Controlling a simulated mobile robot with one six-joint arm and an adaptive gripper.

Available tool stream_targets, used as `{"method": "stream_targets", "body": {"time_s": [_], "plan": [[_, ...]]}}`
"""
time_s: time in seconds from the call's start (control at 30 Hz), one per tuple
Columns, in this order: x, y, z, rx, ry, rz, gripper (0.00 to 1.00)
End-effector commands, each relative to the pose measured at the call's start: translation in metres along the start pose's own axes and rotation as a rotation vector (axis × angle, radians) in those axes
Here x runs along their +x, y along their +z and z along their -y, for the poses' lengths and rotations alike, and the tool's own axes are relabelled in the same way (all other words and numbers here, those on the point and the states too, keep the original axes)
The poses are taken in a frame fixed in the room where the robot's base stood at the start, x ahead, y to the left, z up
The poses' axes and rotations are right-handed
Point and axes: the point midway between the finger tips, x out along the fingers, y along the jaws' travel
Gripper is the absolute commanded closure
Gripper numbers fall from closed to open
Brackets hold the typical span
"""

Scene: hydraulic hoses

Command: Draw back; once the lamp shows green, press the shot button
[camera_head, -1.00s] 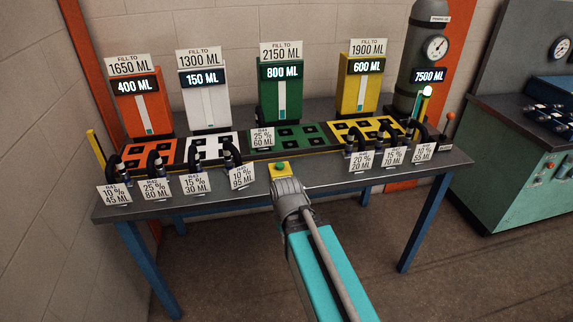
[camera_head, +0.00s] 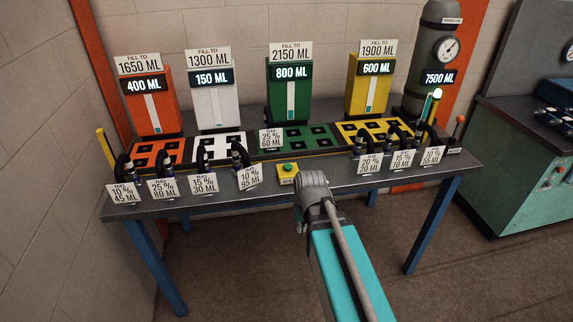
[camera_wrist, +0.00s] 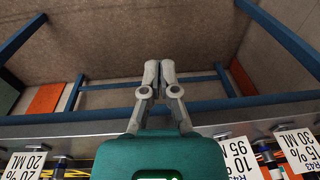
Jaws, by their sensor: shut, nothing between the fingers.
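The shot button (camera_head: 287,168) is a green button on a yellow box at the table's front edge, in plain view.
Orange, white, green and yellow tanks (camera_head: 289,90) stand at the back, reading 400, 150, 800 and 600 ML. A grey cylinder (camera_head: 427,60) reads 7500 ML. Black hoses (camera_head: 240,155) with label cards line the front edge (camera_head: 330,183). A green cabinet (camera_head: 530,165) stands right.

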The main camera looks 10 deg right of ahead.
Motion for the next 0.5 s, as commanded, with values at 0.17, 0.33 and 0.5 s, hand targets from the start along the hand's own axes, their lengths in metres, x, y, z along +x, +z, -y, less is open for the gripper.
{"method": "stream_targets", "body": {"time_s": [0.17,0.33,0.5], "plan": [[-0.031,-0.065,0.006,0.015,-0.109,-0.113,1.00],[-0.065,-0.137,0.011,0.043,-0.234,-0.258,1.00],[-0.102,-0.202,0.010,0.086,-0.343,-0.400,1.00]]}}
